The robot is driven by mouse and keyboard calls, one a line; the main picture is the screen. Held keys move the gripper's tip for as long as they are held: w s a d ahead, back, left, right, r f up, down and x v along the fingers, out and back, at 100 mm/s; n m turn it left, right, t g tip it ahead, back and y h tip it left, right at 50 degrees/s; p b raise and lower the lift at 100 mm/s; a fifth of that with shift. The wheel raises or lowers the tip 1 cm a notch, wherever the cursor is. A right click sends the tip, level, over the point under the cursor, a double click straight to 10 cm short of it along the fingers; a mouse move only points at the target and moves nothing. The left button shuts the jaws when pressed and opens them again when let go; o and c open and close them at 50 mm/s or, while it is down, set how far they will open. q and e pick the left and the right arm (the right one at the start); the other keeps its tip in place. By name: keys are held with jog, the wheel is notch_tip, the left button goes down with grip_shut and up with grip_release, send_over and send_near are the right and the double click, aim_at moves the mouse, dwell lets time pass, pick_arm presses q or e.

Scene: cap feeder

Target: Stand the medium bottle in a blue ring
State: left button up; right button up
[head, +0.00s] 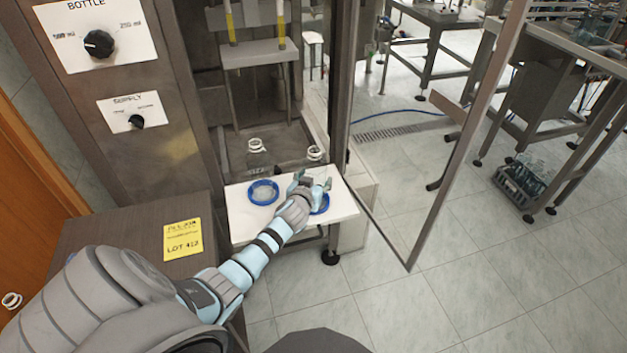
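Two blue rings lie on a white shelf (236,230). The left blue ring (263,192) is in full view and has no bottle in it. The right blue ring (322,204) is partly hidden by my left gripper (313,181). Its two fingertips are apart, just above and behind that ring. A clear bottle with a white neck (314,153) shows right behind or between the fingertips. Its body is hard to see, so I cannot tell whether the fingers touch it. Another clear bottle (256,158) with a white neck stands behind the left ring. My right gripper is out of view.
A control panel with a bottle knob (99,43) and a supply knob (136,121) is at left. A yellow lot note (182,240) lies on a brown cabinet. An open door frame (456,170) stands right of the shelf.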

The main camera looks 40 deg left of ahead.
pick_arm(q)
jog(key=shift+o, duration=1)
jog(key=shift+r, duration=0.2)
jog(key=p+v, duration=0.3)
jog(key=v, duration=0.9)
